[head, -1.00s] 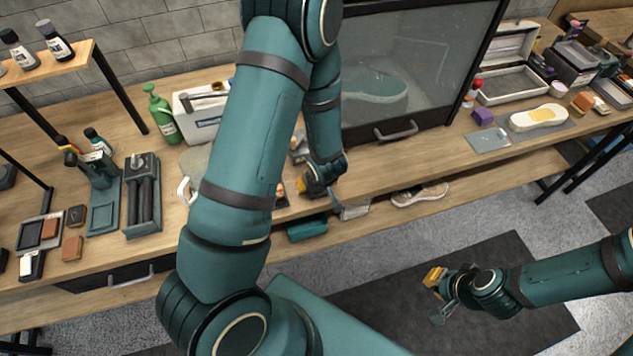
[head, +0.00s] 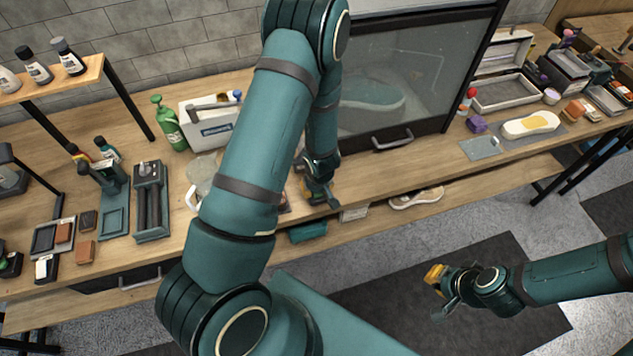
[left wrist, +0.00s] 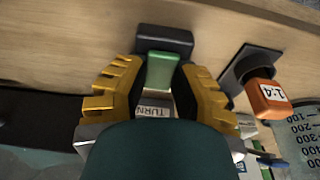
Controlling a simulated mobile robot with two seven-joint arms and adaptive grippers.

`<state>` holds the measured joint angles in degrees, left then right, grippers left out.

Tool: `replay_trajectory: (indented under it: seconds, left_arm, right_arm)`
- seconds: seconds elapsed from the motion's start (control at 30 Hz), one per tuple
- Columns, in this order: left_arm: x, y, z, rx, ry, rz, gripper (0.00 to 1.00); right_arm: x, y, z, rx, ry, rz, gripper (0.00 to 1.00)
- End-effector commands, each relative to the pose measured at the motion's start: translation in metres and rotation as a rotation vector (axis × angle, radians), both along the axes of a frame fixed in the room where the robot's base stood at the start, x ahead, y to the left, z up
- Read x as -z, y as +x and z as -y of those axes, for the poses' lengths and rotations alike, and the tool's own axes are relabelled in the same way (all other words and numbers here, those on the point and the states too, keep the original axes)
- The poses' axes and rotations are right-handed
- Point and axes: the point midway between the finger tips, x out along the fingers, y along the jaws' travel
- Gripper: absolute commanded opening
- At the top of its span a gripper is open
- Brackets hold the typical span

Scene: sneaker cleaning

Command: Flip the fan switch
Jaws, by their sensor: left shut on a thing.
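In the left wrist view, a small green switch (left wrist: 161,70) stands out from a dark housing (left wrist: 164,40) on the wooden bench. The yellow fingers of my left gripper (left wrist: 158,84) are on either side of it, shut on it. A label reading "TURN" (left wrist: 153,110) shows below the switch, partly covered by my gripper. In the head view, my left gripper (head: 319,196) is at the bench's front edge, where the switch is too small or hidden to make out. My right gripper (head: 437,292) is open and empty above the dark floor mat.
An orange block marked "1:4" (left wrist: 267,95) and a measuring cup (left wrist: 300,140) are close to the right of my left gripper. A glass-fronted cabinet (head: 430,70) holds a shoe sole behind the gripper. A green spray bottle (head: 168,125) stands left of my arm.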

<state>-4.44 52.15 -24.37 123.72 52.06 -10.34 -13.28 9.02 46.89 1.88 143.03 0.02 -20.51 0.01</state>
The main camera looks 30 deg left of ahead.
Motion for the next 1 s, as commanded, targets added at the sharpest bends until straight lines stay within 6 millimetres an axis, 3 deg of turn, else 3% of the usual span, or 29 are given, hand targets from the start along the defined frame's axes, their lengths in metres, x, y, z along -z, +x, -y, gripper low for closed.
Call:
replay_trajectory:
  seconds: [0.07, 0.43, 0.87, 0.9, 0.97, 1.0]
  left_arm:
    - [-0.0028, 0.0, -0.0009, 0.001, -0.034, -0.034, 0.0]
    - [0.0024, 0.0019, -0.0024, 0.002, -0.169, -0.144, 0.0]
    - [0.0009, 0.0013, -0.0025, 0.001, -0.19, -0.165, 0.0]
    - [0.0009, 0.0013, -0.0025, 0.001, -0.19, -0.165, 0.37]
    - [0.0008, 0.0014, -0.0025, 0.001, -0.19, -0.165, 0.58]
    - [0.0007, 0.0015, -0.0027, 0.001, -0.19, -0.164, 0.6]
  right_arm:
    - [-0.0136, 0.0004, 0.0001, -0.001, 0.001, 0.001, 0.0]
    - [-0.0066, 0.0004, 0.0, -0.001, 0.001, 0.0, 0.0]
    - [-0.0064, 0.0003, -0.0001, -0.001, 0.001, 0.001, 0.0]
    - [-0.0064, 0.0003, -0.0001, -0.001, 0.001, 0.001, 0.0]
    - [-0.0064, 0.0003, -0.0001, -0.001, 0.001, 0.001, 0.0]
    - [-0.0065, 0.0003, 0.0, -0.001, 0.001, 0.001, 0.0]
